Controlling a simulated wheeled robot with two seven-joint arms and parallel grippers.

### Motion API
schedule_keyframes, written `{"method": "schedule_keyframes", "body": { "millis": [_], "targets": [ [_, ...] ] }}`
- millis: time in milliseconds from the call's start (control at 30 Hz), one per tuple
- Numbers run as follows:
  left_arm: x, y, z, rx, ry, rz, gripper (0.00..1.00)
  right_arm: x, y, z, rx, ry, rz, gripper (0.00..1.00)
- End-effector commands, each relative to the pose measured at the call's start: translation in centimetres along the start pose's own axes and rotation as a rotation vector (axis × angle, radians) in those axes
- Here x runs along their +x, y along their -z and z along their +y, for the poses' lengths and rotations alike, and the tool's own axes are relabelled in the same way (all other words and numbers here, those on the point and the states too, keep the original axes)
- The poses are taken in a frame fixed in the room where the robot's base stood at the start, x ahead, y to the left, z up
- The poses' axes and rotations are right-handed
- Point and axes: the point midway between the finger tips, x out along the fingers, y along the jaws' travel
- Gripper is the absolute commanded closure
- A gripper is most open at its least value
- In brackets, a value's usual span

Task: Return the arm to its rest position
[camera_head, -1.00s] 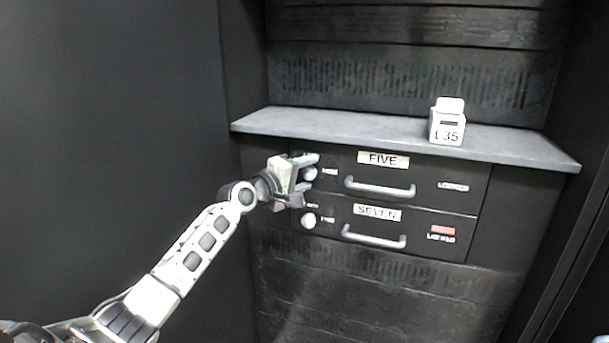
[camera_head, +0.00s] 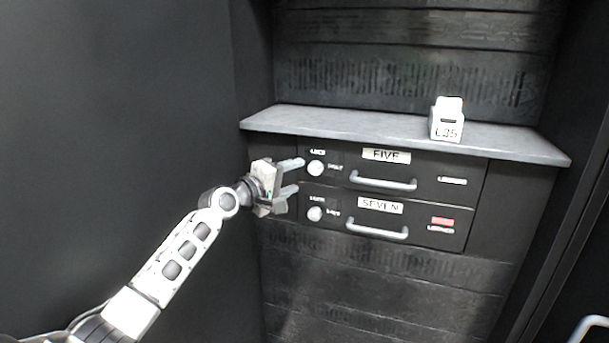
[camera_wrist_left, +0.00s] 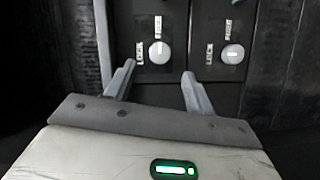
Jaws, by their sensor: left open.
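My left gripper (camera_head: 290,177) is open and empty in the head view, just left of the drawer fronts and apart from the knobs. Its two fingers also show spread apart in the left wrist view (camera_wrist_left: 157,84). The upper drawer, labelled FIVE, has a round white knob (camera_head: 316,168) and a grey bar handle (camera_head: 383,181). The lower drawer, labelled SEVEN, has a white knob (camera_head: 316,214) and a handle (camera_head: 377,228). Both drawers look shut. In the left wrist view two knobs lie beyond the fingertips. My right gripper is not in view.
A grey shelf (camera_head: 340,124) juts out above the drawers. A white block marked L35 (camera_head: 446,121) stands on it. A red indicator (camera_head: 442,222) shows on drawer SEVEN. A dark wall (camera_head: 120,100) fills the left side. The space in front of the drawers is clear on the right.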

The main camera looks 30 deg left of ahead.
Motion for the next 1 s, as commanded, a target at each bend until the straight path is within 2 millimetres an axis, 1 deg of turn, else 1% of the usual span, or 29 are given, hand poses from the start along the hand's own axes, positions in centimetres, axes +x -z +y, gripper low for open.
{"method": "schedule_keyframes", "body": {
  "millis": [167,233,300,367,467,500,533,567,600,667,700,767,800,867,900,1000],
  "targets": [
    [0.0,0.0,0.0,0.0,0.0,0.001,0.46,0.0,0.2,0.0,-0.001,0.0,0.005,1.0],
    [0.0,-0.3,-0.3,0.007,0.005,-0.002,0.46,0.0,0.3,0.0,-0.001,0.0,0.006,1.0],
    [-0.1,-1.2,-1.3,0.032,0.02,-0.012,0.46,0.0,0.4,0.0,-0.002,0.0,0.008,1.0],
    [-0.3,-2.7,-2.8,0.073,0.043,-0.028,0.46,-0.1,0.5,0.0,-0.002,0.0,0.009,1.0],
    [-1.3,-6.7,-6.7,0.19,0.1,-0.071,0.46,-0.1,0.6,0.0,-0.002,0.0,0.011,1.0],
    [-2.0,-8.8,-8.5,0.253,0.125,-0.096,0.46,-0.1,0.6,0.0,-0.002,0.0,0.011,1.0],
    [-2.7,-10.5,-10.0,0.304,0.144,-0.117,0.46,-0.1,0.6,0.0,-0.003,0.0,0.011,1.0],
    [-3.5,-12.3,-11.4,0.357,0.162,-0.139,0.46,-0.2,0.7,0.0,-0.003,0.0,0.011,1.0],
    [-4.7,-14.5,-13.1,0.429,0.182,-0.167,0.46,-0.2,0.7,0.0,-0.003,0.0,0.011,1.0],
    [-6.8,-17.9,-15.4,0.535,0.208,-0.213,0.46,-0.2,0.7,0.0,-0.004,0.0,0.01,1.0],
    [-8.4,-20.1,-16.8,0.607,0.222,-0.243,0.46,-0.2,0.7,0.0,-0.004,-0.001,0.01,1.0],
    [-11.1,-23.4,-18.6,0.714,0.239,-0.29,0.46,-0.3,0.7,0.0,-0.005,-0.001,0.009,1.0],
    [-13.0,-25.5,-19.5,0.786,0.248,-0.32,0.46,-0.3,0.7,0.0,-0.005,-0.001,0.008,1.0],
    [-15.9,-28.4,-20.5,0.89,0.257,-0.362,0.46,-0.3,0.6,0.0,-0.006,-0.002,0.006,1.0],
    [-17.8,-30.0,-20.9,0.957,0.262,-0.386,0.46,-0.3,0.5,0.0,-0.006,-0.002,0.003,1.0],
    [-21.6,-32.9,-21.2,1.097,0.27,-0.431,0.46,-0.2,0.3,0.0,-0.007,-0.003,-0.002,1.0]
  ]
}}
